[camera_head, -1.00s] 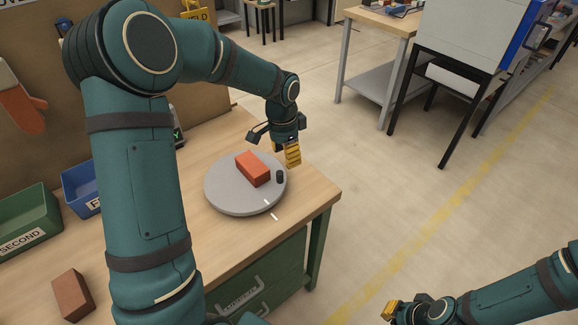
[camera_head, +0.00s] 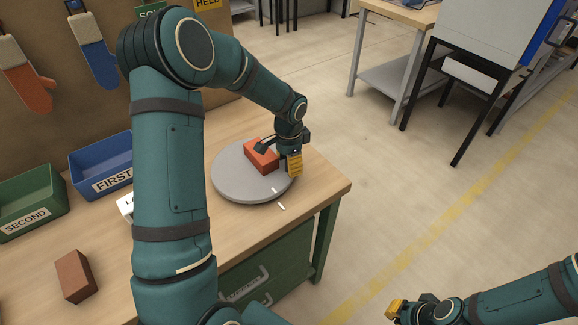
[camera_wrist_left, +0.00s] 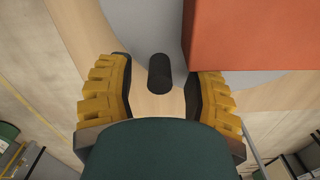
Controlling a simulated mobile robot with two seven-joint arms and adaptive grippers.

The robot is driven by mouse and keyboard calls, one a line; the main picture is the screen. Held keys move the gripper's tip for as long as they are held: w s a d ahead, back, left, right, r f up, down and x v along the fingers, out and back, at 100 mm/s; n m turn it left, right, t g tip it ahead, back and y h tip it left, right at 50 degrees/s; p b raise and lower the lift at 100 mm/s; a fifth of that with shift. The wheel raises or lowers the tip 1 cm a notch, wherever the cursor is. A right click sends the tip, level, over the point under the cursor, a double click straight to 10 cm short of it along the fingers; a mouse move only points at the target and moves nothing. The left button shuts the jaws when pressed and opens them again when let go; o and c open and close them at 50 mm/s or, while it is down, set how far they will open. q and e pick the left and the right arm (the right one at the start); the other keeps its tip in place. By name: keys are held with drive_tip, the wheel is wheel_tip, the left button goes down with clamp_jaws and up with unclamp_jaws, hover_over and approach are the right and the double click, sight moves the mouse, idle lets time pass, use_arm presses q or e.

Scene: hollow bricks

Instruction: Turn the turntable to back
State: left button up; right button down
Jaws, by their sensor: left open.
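The round grey turntable (camera_head: 228,188) lies on the wooden bench near its right corner. An orange-red brick (camera_head: 262,155) rests on its far part. A white mark on the turntable's front rim lines up with a white mark on the bench. My left gripper (camera_head: 294,166) points down at the disc's right edge, beside the brick. In the left wrist view its yellow fingers are open, with the turntable's dark peg (camera_wrist_left: 159,72) between them; I cannot tell whether they touch it. The gripper hides the peg in the head view. My right gripper (camera_head: 396,309) is away from the bench, over the floor.
A brown brick (camera_head: 75,277) lies at the bench's front left. A green SECOND bin (camera_head: 32,203) and a blue FIRST bin (camera_head: 100,165) stand at the back left. A white label card is partly hidden by my left arm. Open floor lies right of the bench.

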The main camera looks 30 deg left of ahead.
use_arm(q)
drive_tip(key=shift+f, duration=0.55)
clamp_jaws()
